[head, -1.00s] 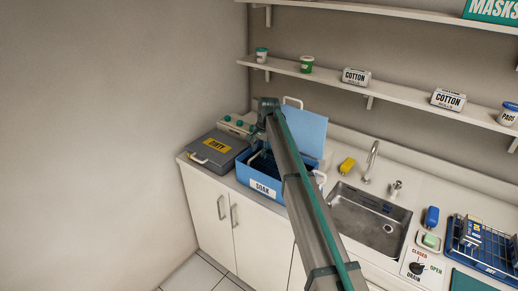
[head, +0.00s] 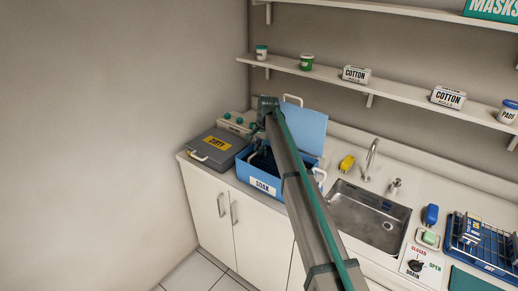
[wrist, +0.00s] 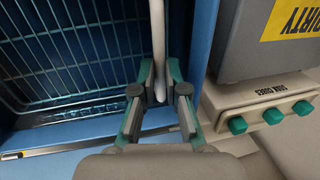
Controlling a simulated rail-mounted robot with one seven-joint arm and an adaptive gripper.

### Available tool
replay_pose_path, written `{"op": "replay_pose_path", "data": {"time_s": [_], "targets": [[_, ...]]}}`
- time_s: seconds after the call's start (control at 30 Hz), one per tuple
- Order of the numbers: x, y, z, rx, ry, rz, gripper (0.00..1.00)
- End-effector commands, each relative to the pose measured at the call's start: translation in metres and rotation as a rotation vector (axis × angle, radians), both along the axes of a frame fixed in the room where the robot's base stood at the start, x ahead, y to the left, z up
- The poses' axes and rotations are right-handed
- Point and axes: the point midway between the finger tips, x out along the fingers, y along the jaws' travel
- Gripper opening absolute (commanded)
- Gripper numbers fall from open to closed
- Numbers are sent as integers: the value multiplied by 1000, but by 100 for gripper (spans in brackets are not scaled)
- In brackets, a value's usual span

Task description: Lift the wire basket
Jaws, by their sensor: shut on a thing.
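The blue tub labelled SOAK (head: 240,172) stands on the counter, its light blue lid (head: 303,132) raised behind it. The dark wire basket (wrist: 75,55) is inside the tub in the wrist view. My gripper (wrist: 160,88) is shut on a white bar handle (wrist: 157,35) at the basket's side, by the tub wall next to the grey box. In the head view my gripper (head: 258,134) is over the tub's left part, and my arm hides much of the tub. Whether the basket is clear of the tub floor cannot be told.
A grey box labelled DIRTY (head: 213,150) and a device with teal knobs (head: 238,122) stand left of the tub. The sink (head: 368,215) and tap (head: 371,158) are right. A shelf (head: 400,88) runs above. A blue rack (head: 485,245) stands far right.

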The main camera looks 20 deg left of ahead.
Motion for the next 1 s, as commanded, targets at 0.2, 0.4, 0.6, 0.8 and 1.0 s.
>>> {"op": "replay_pose_path", "data": {"time_s": [0.2,0.4,0.6,0.8,1.0], "targets": [[1,1,28,1,-1,0,0],[1,1,72,3,-2,0,0],[1,0,81,2,-1,-1,0],[1,1,80,2,-1,0,4],[0,0,79,1,0,0,37]]}}
